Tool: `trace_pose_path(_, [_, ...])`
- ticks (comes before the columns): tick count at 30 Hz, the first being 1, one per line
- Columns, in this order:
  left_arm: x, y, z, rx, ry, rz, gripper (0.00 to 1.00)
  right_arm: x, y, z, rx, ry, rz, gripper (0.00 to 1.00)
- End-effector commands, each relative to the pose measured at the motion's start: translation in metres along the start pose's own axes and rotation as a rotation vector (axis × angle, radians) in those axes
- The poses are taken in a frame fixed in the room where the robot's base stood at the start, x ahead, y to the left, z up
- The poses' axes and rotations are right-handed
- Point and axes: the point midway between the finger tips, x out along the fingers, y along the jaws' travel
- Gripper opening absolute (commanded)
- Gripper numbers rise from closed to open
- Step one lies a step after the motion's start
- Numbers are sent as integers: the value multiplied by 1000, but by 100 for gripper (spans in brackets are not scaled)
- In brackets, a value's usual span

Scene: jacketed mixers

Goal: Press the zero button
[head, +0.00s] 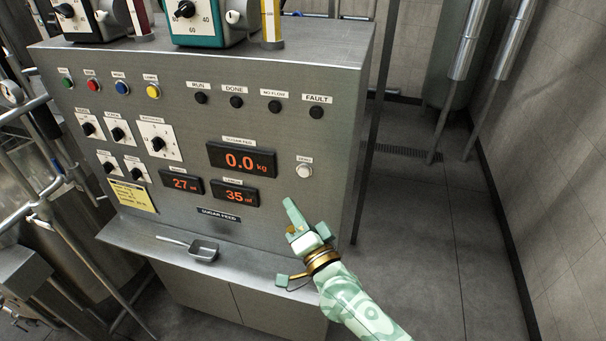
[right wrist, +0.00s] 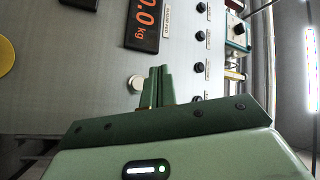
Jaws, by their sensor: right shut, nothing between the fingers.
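The zero button is a small round white button (head: 304,171) on the right of the grey panel's face, under a small label and right of the 0.0 kg display (head: 241,160). My right gripper (head: 288,204) is shut and empty, just below the button in the head view, and appears apart from it. In the right wrist view the white button (right wrist: 136,82) shows just left of the shut fingertips (right wrist: 160,70). The exact gap to the panel is hard to tell. My left gripper is not in view.
Dials, coloured buttons and two smaller displays (head: 235,194) sit left of the button. Timers stand on top of the cabinet. Floor to the right is clear.

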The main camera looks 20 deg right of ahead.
Motion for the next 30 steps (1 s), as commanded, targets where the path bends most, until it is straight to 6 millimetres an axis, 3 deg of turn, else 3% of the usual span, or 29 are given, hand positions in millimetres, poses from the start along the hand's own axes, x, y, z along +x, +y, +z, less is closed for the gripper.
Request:
trace_pose_path(15, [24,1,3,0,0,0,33,46,34,-33,-1,0,-1,0])
trace_pose_path(30, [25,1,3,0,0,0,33,53,38,-38,0,0,0,0])
